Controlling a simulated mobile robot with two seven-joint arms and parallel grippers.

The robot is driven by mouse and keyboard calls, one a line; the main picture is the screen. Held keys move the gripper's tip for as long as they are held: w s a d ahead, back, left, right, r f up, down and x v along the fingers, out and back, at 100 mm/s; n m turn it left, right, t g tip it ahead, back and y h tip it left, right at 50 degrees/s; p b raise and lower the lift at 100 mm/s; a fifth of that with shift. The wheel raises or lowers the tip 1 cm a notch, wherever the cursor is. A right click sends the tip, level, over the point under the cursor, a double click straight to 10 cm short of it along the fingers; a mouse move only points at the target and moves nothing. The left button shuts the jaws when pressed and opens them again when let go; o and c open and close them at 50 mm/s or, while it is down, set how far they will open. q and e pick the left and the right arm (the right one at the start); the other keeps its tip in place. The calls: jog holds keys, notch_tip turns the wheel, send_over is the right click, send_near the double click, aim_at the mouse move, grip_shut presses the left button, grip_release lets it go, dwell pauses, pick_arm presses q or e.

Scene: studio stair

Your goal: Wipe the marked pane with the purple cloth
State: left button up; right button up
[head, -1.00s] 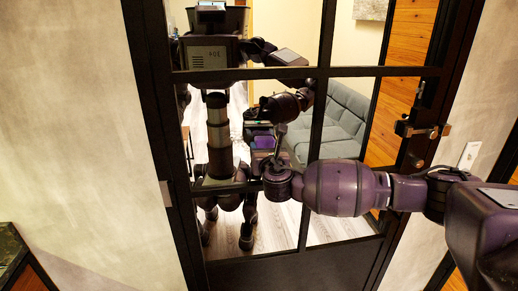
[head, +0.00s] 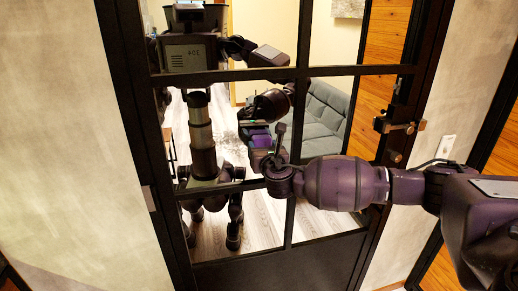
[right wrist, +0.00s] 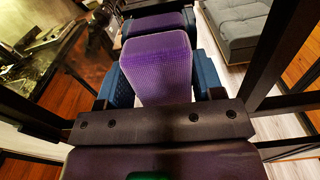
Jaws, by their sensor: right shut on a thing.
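The purple cloth (right wrist: 155,70) is a folded block between the blue fingers of my right gripper (right wrist: 160,82), which is shut on it. In the head view the right gripper (head: 261,158) points at the glass of the door, mostly hidden behind its own wrist. The cloth's front is close to the middle-left pane (head: 225,118); a reflection of cloth and fingers shows just beyond it in the wrist view. I cannot tell whether cloth and glass touch. No mark on any pane is clear to me. My left gripper is not in view.
The dark door frame (head: 170,215) and its crossbars (head: 330,71) divide the glass around my wrist. A door handle (head: 397,125) is at the right. The glass mirrors my body, a grey sofa (head: 325,118) and a wooden floor. Pale wall (head: 75,130) stands at the left.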

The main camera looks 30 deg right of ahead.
aim_at(260, 133)
jog(key=shift+d+r, duration=0.1)
jog(key=shift+r, duration=0.85)
jog(key=shift+w+a+f, duration=0.1)
jog(key=shift+w+a, duration=0.15)
jog(key=shift+a, duration=0.75)
jog(key=shift+w+a, duration=0.25)
jog(key=shift+a, duration=0.7)
jog(key=shift+w+a, duration=0.6)
jog(key=shift+a, duration=1.45)
jog(key=shift+w+a, duration=0.65)
jog(key=shift+a, duration=1.45)
jog(key=shift+w+a, duration=0.6)
jog(key=shift+a, duration=1.45)
jog(key=shift+s+r, duration=0.1)
jog(key=shift+r, duration=0.8)
jog(key=shift+s+d, duration=0.45)
jog(key=shift+d, duration=1.25)
jog(key=shift+s+d, duration=0.4)
jog(key=shift+d, duration=1.3)
jog(key=shift+s+d, duration=0.45)
jog(key=shift+d, duration=1.25)
jog(key=shift+s+d, duration=0.35)
jog(key=shift+d, duration=0.65)
jog(key=shift+s+d, duration=0.35)
jog(key=shift+d, duration=0.65)
jog(key=shift+s+d, duration=0.35)
jog(key=shift+d, duration=0.65)
